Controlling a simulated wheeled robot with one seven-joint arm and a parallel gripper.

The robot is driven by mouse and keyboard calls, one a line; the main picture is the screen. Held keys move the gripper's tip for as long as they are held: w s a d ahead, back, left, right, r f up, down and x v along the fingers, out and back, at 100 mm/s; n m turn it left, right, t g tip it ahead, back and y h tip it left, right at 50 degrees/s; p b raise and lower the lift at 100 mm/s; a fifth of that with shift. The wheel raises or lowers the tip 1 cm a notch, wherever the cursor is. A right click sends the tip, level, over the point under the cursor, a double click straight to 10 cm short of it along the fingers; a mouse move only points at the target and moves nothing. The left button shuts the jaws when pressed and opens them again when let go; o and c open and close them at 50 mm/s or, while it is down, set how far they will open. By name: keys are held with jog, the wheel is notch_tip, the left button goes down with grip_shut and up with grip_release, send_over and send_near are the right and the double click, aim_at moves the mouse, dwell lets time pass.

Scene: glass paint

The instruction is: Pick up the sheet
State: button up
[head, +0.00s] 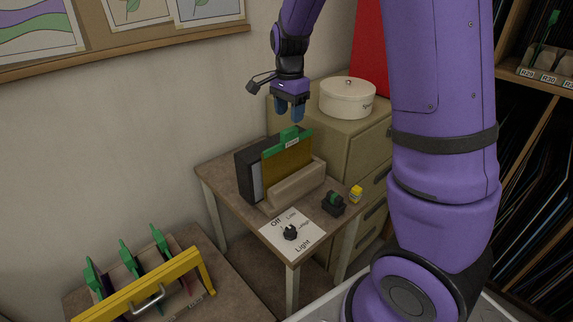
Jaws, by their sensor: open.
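An amber sheet (287,162) with a green clip (289,135) along its top edge stands upright in a beige holder (297,186) on the small wooden table. A dark box with a pale front panel (249,178) stands right behind it. My gripper (290,112) points down above the green clip, with its blue fingers apart and a visible gap over the clip. It holds nothing that I can see. The sheet's lower edge is hidden by the holder.
A Light dial (290,233) and a small dark tool (333,204) sit on the table's front. A cream round tin (347,97) stands on the cabinet at right. At lower left, a yellow-handled rack (140,287) holds several green-clipped sheets.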

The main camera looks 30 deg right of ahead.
aim_at(289, 130)
notch_tip(289, 130, up, 2)
jog(key=shift+a+r, duration=0.15)
jog(key=shift+r, duration=0.05)
notch_tip(289, 130, down, 5)
jog(key=shift+w+f, duration=0.1)
jog(key=shift+f, duration=2.75)
grip_shut()
